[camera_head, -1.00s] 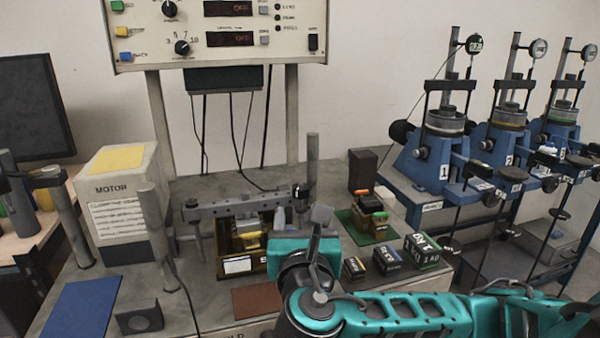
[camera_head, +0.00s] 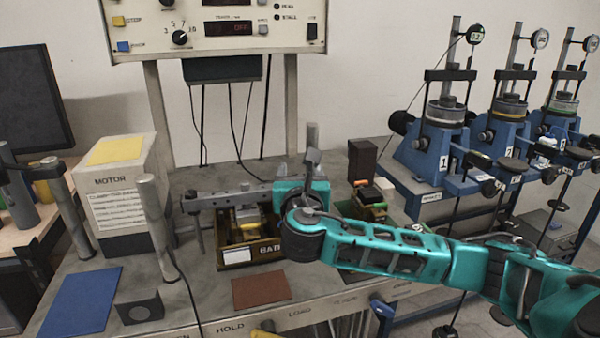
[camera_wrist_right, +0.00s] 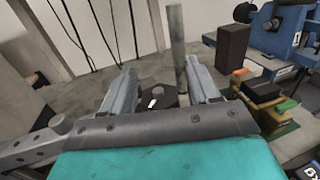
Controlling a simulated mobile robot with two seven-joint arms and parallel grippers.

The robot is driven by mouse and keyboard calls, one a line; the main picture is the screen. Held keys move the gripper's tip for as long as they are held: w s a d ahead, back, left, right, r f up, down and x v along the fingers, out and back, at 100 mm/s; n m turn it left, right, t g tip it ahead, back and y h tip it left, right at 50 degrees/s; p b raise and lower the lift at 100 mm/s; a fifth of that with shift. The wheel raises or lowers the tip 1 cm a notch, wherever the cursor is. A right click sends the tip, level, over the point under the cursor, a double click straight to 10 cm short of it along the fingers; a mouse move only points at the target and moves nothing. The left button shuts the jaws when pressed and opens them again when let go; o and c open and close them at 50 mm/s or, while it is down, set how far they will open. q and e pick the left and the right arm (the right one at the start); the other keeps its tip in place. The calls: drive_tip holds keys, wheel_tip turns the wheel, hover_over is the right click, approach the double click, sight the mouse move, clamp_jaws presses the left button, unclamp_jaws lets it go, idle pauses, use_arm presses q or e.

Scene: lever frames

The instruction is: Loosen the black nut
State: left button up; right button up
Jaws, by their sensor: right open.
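In the right wrist view a dark round piece, which looks like the black nut (camera_wrist_right: 160,100), shows between the fingers, with a small pale mark on it. My right gripper (camera_wrist_right: 163,84) is open, one finger on each side of it. I cannot tell whether either finger touches it. In the head view my right gripper (camera_head: 313,165) is over the bench at the right end of the grey drilled bar (camera_head: 232,197), and it hides the nut there. The bar also shows at lower left in the right wrist view (camera_wrist_right: 42,146). My left gripper is not in view.
A grey upright post (camera_wrist_right: 177,45) stands close to the gripper. A dark block (camera_head: 362,160) and a small device on a green mat (camera_head: 402,213) are to the right. A battery tray (camera_head: 268,250) lies below the bar. The motor box (camera_head: 120,190) is at left.

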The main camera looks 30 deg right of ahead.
drive_tip(key=shift+w, duration=0.1)
drive_tip(key=shift+c, duration=0.3)
drive_tip(key=c, duration=0.9)
